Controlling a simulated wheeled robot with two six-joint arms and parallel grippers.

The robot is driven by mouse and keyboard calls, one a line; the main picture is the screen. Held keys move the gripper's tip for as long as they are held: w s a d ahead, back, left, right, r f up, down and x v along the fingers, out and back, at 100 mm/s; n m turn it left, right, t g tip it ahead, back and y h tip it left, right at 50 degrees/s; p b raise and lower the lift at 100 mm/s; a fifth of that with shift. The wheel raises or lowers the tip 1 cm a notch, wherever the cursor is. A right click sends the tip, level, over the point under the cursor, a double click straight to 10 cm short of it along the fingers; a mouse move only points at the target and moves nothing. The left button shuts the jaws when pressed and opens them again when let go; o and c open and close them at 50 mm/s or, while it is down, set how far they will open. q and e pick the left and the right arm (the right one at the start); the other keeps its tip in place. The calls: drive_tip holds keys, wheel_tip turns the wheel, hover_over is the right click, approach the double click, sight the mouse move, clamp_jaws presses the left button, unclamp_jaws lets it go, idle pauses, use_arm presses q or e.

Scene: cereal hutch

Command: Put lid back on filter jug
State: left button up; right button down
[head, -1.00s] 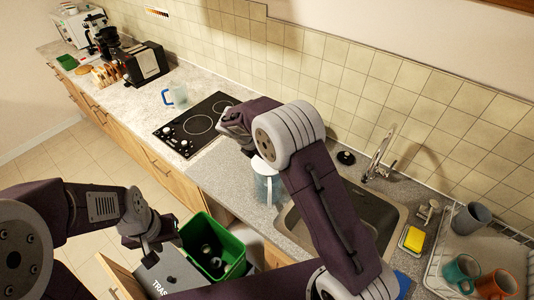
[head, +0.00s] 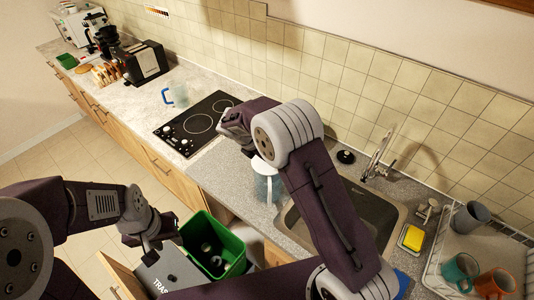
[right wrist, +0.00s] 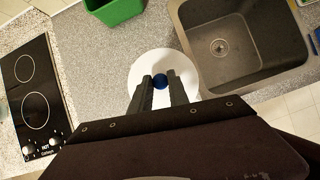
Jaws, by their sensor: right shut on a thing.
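The filter jug (head: 267,188), clear bluish with a pale handle, stands upright on the counter left of the sink, partly hidden by my right arm. The round white lid (right wrist: 137,92) shows from above in the right wrist view, with a blue knob (right wrist: 160,81) at its middle. My right gripper (right wrist: 162,80) is shut on this knob. The lid hides the jug in that view, so I cannot tell whether it is fully seated. My left gripper (head: 147,246) is low at the left, away from the jug, near the bin; its jaw opening is unclear.
The sink (head: 350,215) with its tap (head: 379,157) is right of the jug. A hob (head: 200,124) and a clear blue-handled pitcher (head: 178,95) are to the left. A green bin (head: 233,257) stands below the counter. A dish rack (head: 487,245) holds mugs.

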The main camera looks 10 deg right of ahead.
idle(0.4)
drive_tip(key=c, duration=0.7)
unclamp_jaws()
drive_tip(key=shift+r, duration=0.15)
wheel_tip(320, 180, up, 7)
drive_tip(key=p, duration=0.7)
clamp_jaws()
